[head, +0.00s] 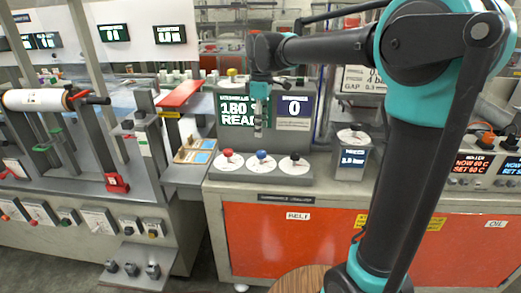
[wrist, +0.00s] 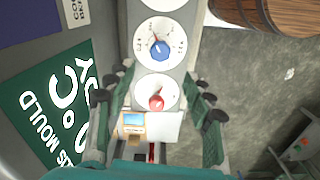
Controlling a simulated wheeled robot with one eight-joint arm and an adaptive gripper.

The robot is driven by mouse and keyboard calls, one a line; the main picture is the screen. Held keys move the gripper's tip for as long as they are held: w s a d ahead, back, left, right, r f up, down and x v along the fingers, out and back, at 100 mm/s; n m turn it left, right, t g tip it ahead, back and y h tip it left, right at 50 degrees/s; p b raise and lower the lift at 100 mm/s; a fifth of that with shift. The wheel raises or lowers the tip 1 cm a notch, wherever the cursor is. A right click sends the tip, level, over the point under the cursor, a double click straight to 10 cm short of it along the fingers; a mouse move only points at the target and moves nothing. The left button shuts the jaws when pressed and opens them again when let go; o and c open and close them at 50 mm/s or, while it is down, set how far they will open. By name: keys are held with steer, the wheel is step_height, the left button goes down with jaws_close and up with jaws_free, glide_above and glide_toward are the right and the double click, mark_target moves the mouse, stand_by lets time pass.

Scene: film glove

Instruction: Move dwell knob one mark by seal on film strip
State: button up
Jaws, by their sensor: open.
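A row of three dial knobs stands on the grey console: a red knob (head: 228,154), a blue knob (head: 262,155) and a black knob (head: 295,158), each on a white round scale. Their labels are too small to read, so I cannot tell which is dwell. My gripper (head: 259,132) is above the row, pointing down, open and empty. In the wrist view, the red knob (wrist: 157,102) lies between the open fingers, below them, and the blue knob (wrist: 160,48) is just beyond the fingertips. Small film strips appear to lie on a wooden tray (head: 194,151) left of the dials.
A green screen (head: 232,112) and a "0" display (head: 295,106) stand behind the dials. A separate box (head: 353,158) with a black knob is to the right. A red bar (head: 181,93) sticks out at the left. A round wooden top (head: 300,280) is in front.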

mark_target(261, 152)
step_height(261, 152, down, 10)
steer(key=shift+r, duration=0.15)
stand_by(0.3)
steer(key=c, duration=1.2)
